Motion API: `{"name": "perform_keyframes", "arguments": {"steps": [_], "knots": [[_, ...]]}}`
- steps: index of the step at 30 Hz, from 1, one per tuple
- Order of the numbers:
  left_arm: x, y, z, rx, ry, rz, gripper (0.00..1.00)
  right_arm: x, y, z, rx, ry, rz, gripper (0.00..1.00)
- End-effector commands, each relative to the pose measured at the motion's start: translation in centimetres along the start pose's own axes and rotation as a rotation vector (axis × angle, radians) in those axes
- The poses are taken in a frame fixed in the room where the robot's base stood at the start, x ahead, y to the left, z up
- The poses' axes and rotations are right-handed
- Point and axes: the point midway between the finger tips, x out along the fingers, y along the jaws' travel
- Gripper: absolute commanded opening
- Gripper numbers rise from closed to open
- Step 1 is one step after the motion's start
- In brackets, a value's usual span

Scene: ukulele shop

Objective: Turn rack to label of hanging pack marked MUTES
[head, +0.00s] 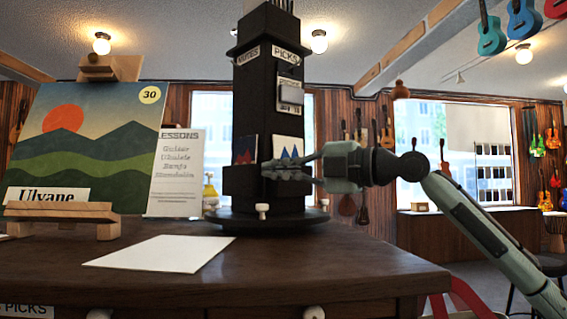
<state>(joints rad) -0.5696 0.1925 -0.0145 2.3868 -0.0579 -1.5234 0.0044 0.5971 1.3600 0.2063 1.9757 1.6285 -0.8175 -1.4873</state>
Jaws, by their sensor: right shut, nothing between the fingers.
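A dark, square rack (256,110) stands upright on a round base (240,219) on the wooden counter, with two of its faces showing. The right face has a sign PICKS (287,55), and the left face has a slanted sign (248,56) that seems to read MUTES. A small hanging pack (291,95) on the right face has a label too small to read surely. My right gripper (268,169) reaches in from the right, shut and empty, in front of the rack's lower part; I cannot tell if it touches. My left gripper is not in view.
A landscape picture (85,140) stands on a wooden easel (62,214) at left, beside a LESSONS sheet (176,175). A white paper (160,253) lies on the counter (310,265) in front of the rack. The counter's right front is clear.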

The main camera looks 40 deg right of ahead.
Motion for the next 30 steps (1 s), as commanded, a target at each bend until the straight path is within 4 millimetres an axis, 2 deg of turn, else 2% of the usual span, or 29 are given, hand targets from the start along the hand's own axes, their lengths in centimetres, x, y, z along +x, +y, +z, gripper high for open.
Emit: {"name": "perform_keyframes", "arguments": {"steps": [1,6,9,15,30], "knots": [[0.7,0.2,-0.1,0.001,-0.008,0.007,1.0,0.5,0.6,-0.1,0.001,0.002,0.001,0.0],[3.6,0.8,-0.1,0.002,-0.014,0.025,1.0,1.9,0.3,0.1,0.002,0.001,0.001,0.0],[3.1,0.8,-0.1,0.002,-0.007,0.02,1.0,1.3,-0.1,1.8,0.005,-0.002,0.001,0.0],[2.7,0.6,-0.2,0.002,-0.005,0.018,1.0,0.7,0.0,3.5,0.003,-0.001,0.001,0.0],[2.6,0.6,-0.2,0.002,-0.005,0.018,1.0,0.5,0.1,3.8,0.002,0.003,0.001,0.0]]}}
